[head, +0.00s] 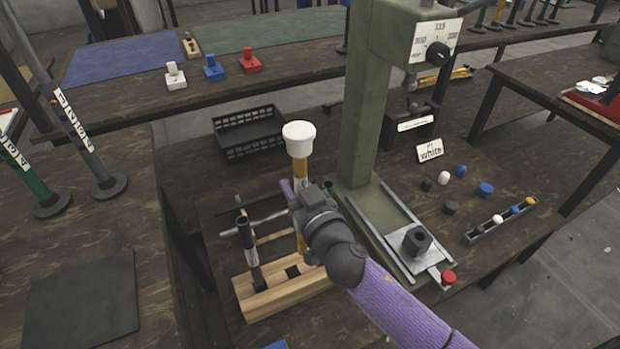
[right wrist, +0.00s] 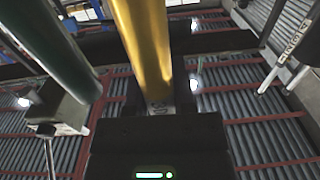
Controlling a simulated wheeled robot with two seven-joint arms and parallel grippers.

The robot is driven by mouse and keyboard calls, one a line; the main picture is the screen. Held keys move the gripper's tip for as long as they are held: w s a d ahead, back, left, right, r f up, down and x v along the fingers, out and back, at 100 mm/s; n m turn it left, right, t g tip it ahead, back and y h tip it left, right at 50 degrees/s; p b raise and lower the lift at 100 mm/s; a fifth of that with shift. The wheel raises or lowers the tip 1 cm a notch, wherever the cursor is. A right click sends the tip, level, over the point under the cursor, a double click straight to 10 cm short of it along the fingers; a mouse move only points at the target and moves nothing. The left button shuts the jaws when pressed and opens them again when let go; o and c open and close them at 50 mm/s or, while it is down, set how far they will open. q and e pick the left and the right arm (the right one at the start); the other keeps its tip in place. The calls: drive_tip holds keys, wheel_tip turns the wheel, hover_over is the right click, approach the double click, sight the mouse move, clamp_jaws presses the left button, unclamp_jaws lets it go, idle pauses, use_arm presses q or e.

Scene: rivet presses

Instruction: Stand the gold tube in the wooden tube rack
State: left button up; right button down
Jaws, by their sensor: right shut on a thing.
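The gold tube (head: 300,170), with a wide white cap (head: 299,131) on top, stands about upright in the head view. My right gripper (head: 302,207) is shut on it, partly hidden behind my own wrist. The gold tube also fills the upper middle of the right wrist view (right wrist: 145,50), above the gripper (right wrist: 158,118). The wooden tube rack (head: 262,303) lies below the gripper, with a dark labelled tube (head: 248,245) standing at its left. The gold tube's lower end is close over the rack; I cannot tell whether it is in a hole. My left gripper is out of view.
A green press (head: 367,110) stands just right of the rack. A black crate (head: 250,140) is behind, and loose rods (head: 262,220) lie behind the rack. Small coloured caps (head: 486,189) and a red button (head: 448,277) are at the right.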

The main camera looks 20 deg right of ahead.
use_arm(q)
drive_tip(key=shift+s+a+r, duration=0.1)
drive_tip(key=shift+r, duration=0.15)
use_arm(e)
drive_tip(key=shift+w+a+f+h, duration=0.15)
drive_tip(key=shift+a+f, duration=0.15)
drive_tip(key=shift+a, duration=0.3)
drive_tip(key=shift+w+a+f+h, duration=0.15)
drive_tip(key=shift+a+f, duration=0.1)
drive_tip(key=shift+a, duration=0.35)
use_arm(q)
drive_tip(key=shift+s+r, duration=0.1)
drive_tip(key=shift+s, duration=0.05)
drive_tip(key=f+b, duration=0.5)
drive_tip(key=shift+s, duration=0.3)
use_arm(e)
wheel_tip(320, 180, down, 6)
drive_tip(key=shift+r, duration=0.1)
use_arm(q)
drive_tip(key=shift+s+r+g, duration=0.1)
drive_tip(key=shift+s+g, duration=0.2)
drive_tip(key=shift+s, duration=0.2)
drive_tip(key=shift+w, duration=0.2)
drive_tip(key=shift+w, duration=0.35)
